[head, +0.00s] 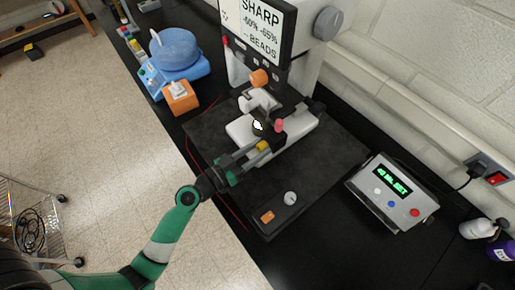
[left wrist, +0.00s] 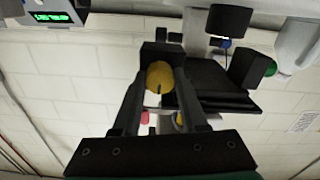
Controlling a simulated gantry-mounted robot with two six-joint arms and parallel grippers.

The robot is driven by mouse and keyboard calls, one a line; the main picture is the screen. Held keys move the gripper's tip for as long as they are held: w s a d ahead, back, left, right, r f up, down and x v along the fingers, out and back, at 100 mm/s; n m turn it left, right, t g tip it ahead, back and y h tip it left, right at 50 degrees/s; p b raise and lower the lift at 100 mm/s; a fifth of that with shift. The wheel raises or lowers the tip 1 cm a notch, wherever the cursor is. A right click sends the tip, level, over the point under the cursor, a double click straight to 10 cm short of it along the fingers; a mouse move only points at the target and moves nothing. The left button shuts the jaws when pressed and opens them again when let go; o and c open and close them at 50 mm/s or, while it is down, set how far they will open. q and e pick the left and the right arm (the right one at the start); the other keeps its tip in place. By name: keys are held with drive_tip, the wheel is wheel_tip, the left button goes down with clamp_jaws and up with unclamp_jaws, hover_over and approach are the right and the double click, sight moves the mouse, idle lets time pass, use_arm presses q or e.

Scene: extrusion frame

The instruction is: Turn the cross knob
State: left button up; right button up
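A yellow round knob (head: 263,146), which I take to be the cross knob, sits low on the front of the white and black bench instrument in the head view. In the left wrist view the yellow knob (left wrist: 160,76) lies between my fingertips, with a dark block behind it. My left gripper (head: 256,150) reaches it from the lower left. Its two fingers (left wrist: 160,85) lie along both sides of the knob and look to touch it. The fingers hide the knob's sides. My right gripper is in neither view.
A red-pink knob (head: 279,126) and an orange knob (head: 259,78) are close by on the instrument. A control box with a green display (head: 392,182) stands to the right. A blue device (head: 174,57) and an orange block (head: 180,97) stand to the left. The dark base plate's front is mostly clear.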

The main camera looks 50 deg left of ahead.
use_arm(q)
clamp_jaws()
drive_tip(key=shift+n, duration=0.4)
drive_tip(key=shift+n, duration=1.2)
drive_tip(key=n, duration=0.2)
drive_tip(key=shift+n, duration=0.4)
drive_tip(key=n, duration=0.4)
drive_tip(key=shift+n, duration=0.3)
drive_tip(key=n+p, duration=0.1)
drive_tip(key=n, duration=0.3)
